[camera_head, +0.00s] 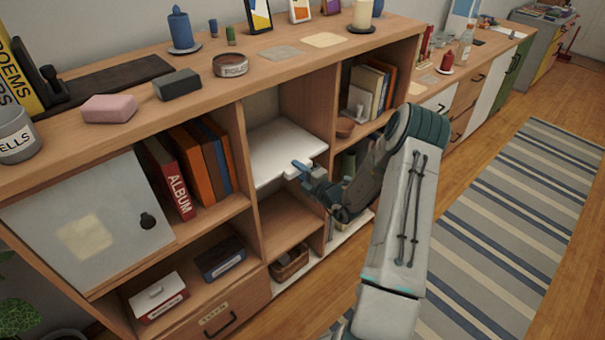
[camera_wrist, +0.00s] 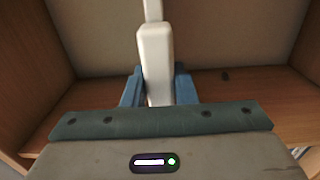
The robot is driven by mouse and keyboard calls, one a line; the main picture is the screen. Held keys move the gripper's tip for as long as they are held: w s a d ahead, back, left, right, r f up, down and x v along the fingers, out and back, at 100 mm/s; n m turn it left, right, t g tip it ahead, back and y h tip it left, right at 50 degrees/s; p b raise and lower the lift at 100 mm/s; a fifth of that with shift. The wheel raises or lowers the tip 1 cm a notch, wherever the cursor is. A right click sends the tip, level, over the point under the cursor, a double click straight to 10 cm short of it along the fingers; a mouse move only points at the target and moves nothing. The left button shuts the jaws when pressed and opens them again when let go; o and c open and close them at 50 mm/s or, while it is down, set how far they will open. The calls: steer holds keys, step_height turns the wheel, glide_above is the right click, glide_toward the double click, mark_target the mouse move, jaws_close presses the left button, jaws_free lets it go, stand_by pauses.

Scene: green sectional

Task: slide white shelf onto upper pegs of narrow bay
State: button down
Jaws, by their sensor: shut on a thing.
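The white shelf (camera_head: 282,146) lies roughly level inside the narrow bay, in its upper part. My gripper (camera_head: 304,174) is at the shelf's front edge and shut on it. In the wrist view a white part of the shelf (camera_wrist: 155,55) stands between the two blue fingers of my gripper (camera_wrist: 157,88). The pegs under the shelf are hidden, so I cannot tell whether it touches them. Wooden bay walls (camera_wrist: 27,80) show on both sides in the wrist view.
The bay to the left holds upright binders (camera_head: 190,160); the bay to the right holds books (camera_head: 368,90) and a bowl (camera_head: 346,127). A basket (camera_head: 290,262) sits low in the narrow bay. A candle (camera_head: 362,16) and other items stand on the cabinet top. The striped rug (camera_head: 510,220) is clear.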

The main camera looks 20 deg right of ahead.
steer(key=shift+w+a+r, duration=0.1)
steer(key=shift+w+a, duration=0.15)
steer(key=shift+w, duration=0.45)
steer(key=shift+f+b, duration=0.5)
steer(key=shift+f, duration=0.35)
steer(key=c, duration=1.1)
jaws_free()
steer(key=shift+c, duration=0.2)
steer(key=o, duration=0.5)
steer(key=shift+s+f, duration=0.1)
steer(key=shift+f, duration=0.05)
steer(key=shift+o, duration=0.2)
steer(key=p+v, duration=0.2)
steer(key=v, duration=0.8)
steer(key=shift+p, duration=0.3)
